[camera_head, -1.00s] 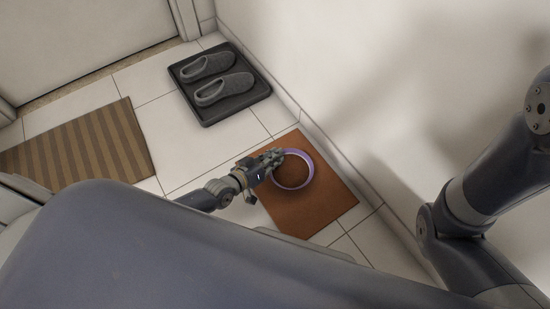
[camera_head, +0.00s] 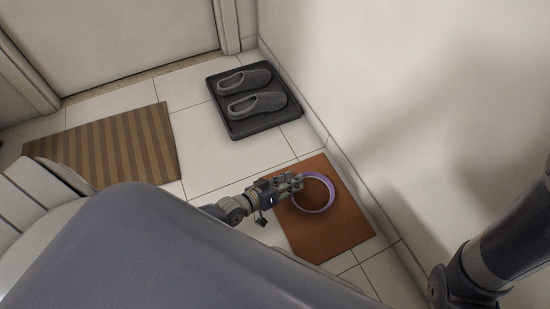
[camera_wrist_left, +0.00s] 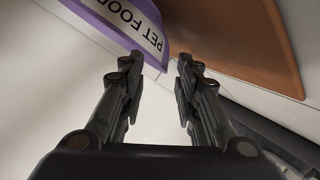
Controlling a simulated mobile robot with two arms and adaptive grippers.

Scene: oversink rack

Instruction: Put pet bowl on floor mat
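The pet bowl (camera_head: 331,184) is a round bowl with a purple rim and a brownish inside. In the head view it is over the orange-brown floor mat (camera_head: 322,240), within its outline; I cannot tell if it touches. My left gripper (camera_head: 298,182) is at the bowl's left edge. In the left wrist view, the fingers (camera_wrist_left: 158,68) stand apart, with the purple wall of the bowl (camera_wrist_left: 122,22), lettered "PET FOOD", just beyond the tips. The mat (camera_wrist_left: 262,50) shows at upper right there. My right gripper is not seen.
A black tray (camera_head: 266,127) with two grey slippers stands on the tiles beyond the mat. A striped brown rug (camera_head: 110,148) lies at left, before the door. The white wall (camera_head: 400,100) runs close along the mat's right side. Bare tiles lie between rug and mat.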

